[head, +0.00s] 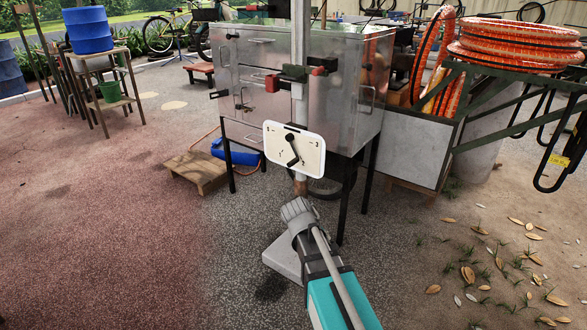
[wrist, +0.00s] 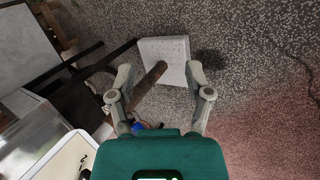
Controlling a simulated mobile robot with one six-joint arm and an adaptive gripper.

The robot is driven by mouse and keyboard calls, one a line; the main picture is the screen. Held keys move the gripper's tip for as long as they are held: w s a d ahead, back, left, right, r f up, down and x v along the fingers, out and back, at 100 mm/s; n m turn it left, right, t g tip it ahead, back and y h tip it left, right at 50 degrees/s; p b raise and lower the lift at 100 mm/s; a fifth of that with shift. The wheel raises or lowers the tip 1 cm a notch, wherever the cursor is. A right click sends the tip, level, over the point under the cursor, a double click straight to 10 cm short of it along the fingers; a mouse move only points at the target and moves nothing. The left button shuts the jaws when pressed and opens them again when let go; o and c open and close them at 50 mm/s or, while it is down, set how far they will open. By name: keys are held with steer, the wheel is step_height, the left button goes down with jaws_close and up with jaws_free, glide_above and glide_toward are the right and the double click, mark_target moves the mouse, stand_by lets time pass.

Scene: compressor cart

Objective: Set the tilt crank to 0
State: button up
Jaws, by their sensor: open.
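The tilt crank (head: 292,150) is a dark, slightly bent lever on a white dial plate (head: 310,164) with small marks. Its ends lie near the plate's top and bottom; the marks are too small to read surely, so I cannot tell its setting. The plate is on an upright pole (head: 299,28). Part of the white plate shows in the wrist view (wrist: 62,160) at lower left. My gripper (wrist: 158,76) is open and empty, its fingers apart with the brown lower post (wrist: 150,82) seen between them.
A metal cabinet (head: 345,90) on dark legs stands behind the plate. The post's pale square foot (wrist: 178,48) is on the ground. A green-framed cart (head: 500,90) with orange hose coils (head: 515,45) stands right. A wooden pallet (head: 197,172) lies left. Open ground is at left front.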

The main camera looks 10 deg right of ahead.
steer(key=w+a+r+n+t+h+b, duration=0.1)
steer(key=w+n+t+h+b, duration=0.2)
steer(key=w, duration=0.4)
steer(key=w+a+r+n+t+h+b, duration=0.1)
steer(key=w+a+r+n+h, duration=0.1)
steer(key=w+n, duration=0.45)
steer(key=n+t+h+b, duration=0.3)
steer(key=n+t, duration=0.4)
steer(key=n, duration=0.3)
glide_toward(293, 163)
steer(key=shift+s+a+f, duration=0.1)
steer(key=shift+s+a, duration=0.15)
steer(key=shift+a, duration=0.3)
steer(key=shift+s+a, duration=0.25)
steer(key=shift+a, duration=0.3)
steer(key=shift+w, duration=0.1)
steer(key=shift+f+x, duration=0.2)
steer(key=shift+x, duration=3.15)
steer(key=shift+f+x, duration=0.2)
steer(key=shift+x, duration=3.2)
jaws_close()
